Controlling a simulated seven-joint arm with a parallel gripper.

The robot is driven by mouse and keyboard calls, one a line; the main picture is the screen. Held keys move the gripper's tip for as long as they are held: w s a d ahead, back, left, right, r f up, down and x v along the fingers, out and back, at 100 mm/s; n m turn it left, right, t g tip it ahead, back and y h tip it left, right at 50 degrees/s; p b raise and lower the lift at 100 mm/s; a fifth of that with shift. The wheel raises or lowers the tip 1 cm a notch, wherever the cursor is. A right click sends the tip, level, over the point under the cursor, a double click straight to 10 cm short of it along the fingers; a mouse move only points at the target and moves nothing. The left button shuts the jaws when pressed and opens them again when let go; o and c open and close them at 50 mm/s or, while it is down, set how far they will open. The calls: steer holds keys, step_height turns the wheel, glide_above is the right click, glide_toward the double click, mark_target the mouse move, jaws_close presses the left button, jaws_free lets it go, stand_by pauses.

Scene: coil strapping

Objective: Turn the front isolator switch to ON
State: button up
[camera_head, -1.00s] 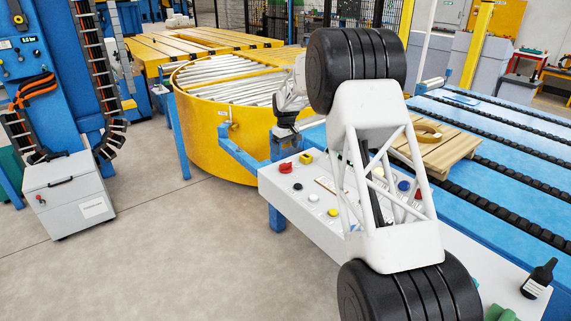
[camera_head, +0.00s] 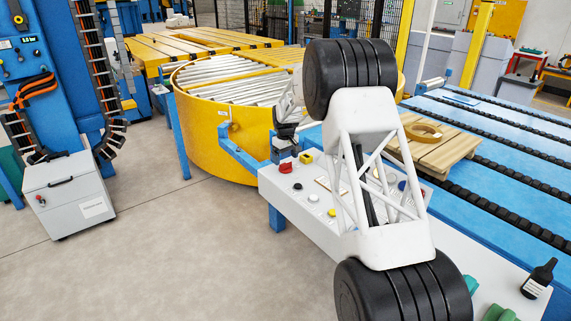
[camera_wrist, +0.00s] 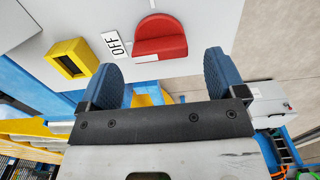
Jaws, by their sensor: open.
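A red switch handle (camera_wrist: 160,38) stands on the light grey panel beside a white OFF label (camera_wrist: 115,44). In the head view the red switch (camera_head: 286,168) is near the far left end of the control console. My gripper (camera_wrist: 160,75) is open and empty. Its two blue fingers are spread on either side of the switch's lower edge in the wrist view, and no contact with the handle shows. In the head view my gripper (camera_head: 284,132) is just above the console's far end, partly behind my arm; its fingertips cannot be made out there.
A yellow square-framed part (camera_wrist: 71,59) sits beside the switch, close to one finger. The console (camera_head: 320,228) carries several buttons, a dark bottle (camera_head: 538,279) and a green object. The yellow turntable (camera_head: 235,140) stands behind. A pallet (camera_head: 440,150) lies on the blue conveyor.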

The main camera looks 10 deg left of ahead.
mark_target(286, 163)
steer(key=shift+f, duration=1.55)
steer(key=c, duration=0.9)
